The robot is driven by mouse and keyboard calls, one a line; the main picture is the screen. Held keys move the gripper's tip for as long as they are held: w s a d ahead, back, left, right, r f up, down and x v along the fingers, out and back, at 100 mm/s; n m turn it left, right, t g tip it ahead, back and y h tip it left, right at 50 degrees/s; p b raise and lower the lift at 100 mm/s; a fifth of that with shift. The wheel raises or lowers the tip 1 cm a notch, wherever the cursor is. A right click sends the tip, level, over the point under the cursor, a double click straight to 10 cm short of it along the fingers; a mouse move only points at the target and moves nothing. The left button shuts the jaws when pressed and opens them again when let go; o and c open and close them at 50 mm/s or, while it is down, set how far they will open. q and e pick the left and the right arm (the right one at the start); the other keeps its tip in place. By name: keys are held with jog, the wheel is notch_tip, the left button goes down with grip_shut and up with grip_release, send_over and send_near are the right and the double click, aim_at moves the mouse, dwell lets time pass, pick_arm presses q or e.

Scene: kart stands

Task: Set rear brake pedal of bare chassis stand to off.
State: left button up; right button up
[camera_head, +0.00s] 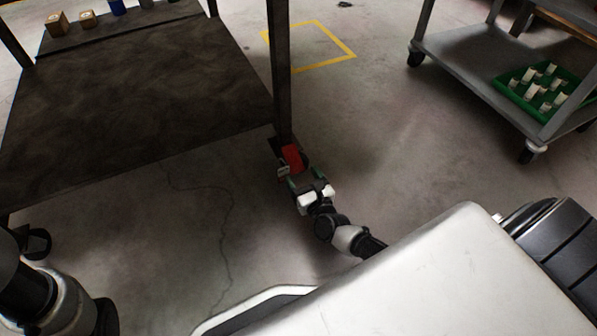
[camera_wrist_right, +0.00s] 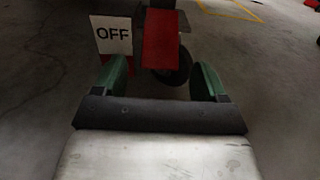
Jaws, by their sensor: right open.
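The red brake pedal (camera_head: 293,157) is at the foot of the near right leg of the dark stand (camera_head: 140,95). In the right wrist view the pedal (camera_wrist_right: 160,40) is a red plate above a dark caster wheel (camera_wrist_right: 175,72). A white sign reading OFF (camera_wrist_right: 112,35) is just left of it. My right gripper (camera_head: 296,178) is low at this caster; in its wrist view the green fingers (camera_wrist_right: 162,80) are open, with nothing held between them. The pedal lies ahead of the gap. Whether a finger touches it I cannot tell. My left gripper is not visible.
A grey cart (camera_head: 490,85) with a green tray (camera_head: 520,98) stands at the right. Small boxes (camera_head: 57,24) sit on the stand's back edge. A yellow floor marking (camera_head: 340,45) lies behind. The floor between stand and cart is clear.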

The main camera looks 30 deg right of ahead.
aim_at(293, 159)
jog(key=shift+w+d, duration=0.1)
jog(key=shift+w, duration=1.3)
